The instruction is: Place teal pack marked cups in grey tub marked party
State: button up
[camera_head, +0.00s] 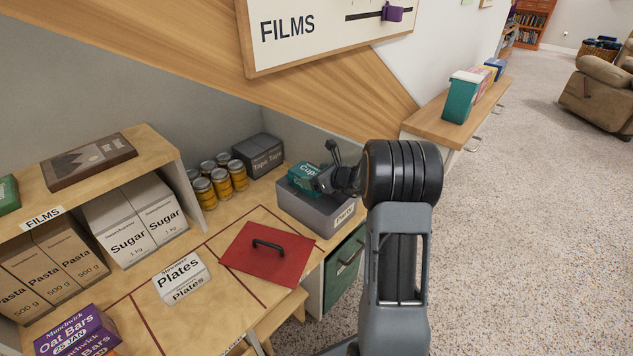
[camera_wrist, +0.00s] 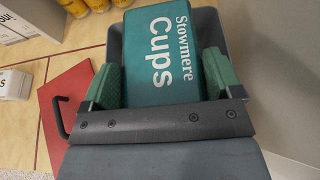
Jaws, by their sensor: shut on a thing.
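The teal pack marked Cups (camera_head: 303,177) is at the grey tub marked Party (camera_head: 318,214), which stands on the wooden counter. In the wrist view the teal pack (camera_wrist: 160,58) lies between the green pads of my gripper (camera_wrist: 163,85), with the grey tub (camera_wrist: 117,45) around and below it. My gripper (camera_head: 325,178) is shut on the pack over the tub opening. The pack's lower part is hidden by the tub wall, and I cannot tell whether it touches the tub floor.
A red panel with a black handle (camera_head: 267,252) lies left of the tub. Yellow-filled jars (camera_head: 220,184) and a dark Tape box (camera_head: 259,155) stand behind it. A white Plates pack (camera_head: 182,279) is on the counter. A green bin (camera_head: 343,270) is below the tub.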

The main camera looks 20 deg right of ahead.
jog(key=shift+f+b, duration=0.65)
jog(key=shift+f, duration=0.75)
jog(key=shift+f, duration=0.15)
jog(key=shift+f+b, duration=0.4)
jog(key=shift+b, duration=0.15)
jog(key=shift+f, duration=0.1)
jog(key=o, duration=0.8)
